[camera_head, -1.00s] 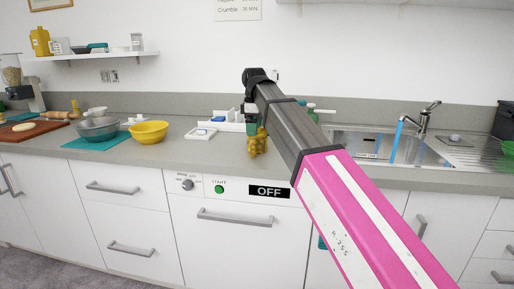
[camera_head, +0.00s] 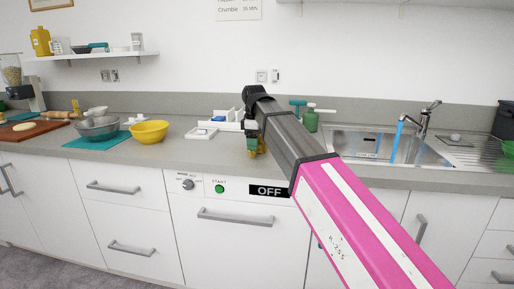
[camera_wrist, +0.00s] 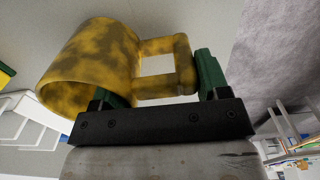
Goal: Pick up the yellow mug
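The yellow mug (camera_wrist: 95,60), mottled with dark patches, fills the upper left of the wrist view. Its squarish handle (camera_wrist: 183,65) points right. My gripper (camera_wrist: 158,82) has green fingers spread wide, with the handle lying across the space between them. The right finger is beside the handle's outer end; the left finger is by the mug's body and partly hidden. I cannot tell whether either finger touches. In the head view, my gripper (camera_head: 251,140) is low over the counter, and only a small part of the mug (camera_head: 261,147) shows behind it.
A white tray (camera_head: 201,133) and a white rack (camera_head: 222,125) are close left of my gripper. A yellow bowl (camera_head: 149,132) stands farther left. The counter's front edge is near.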

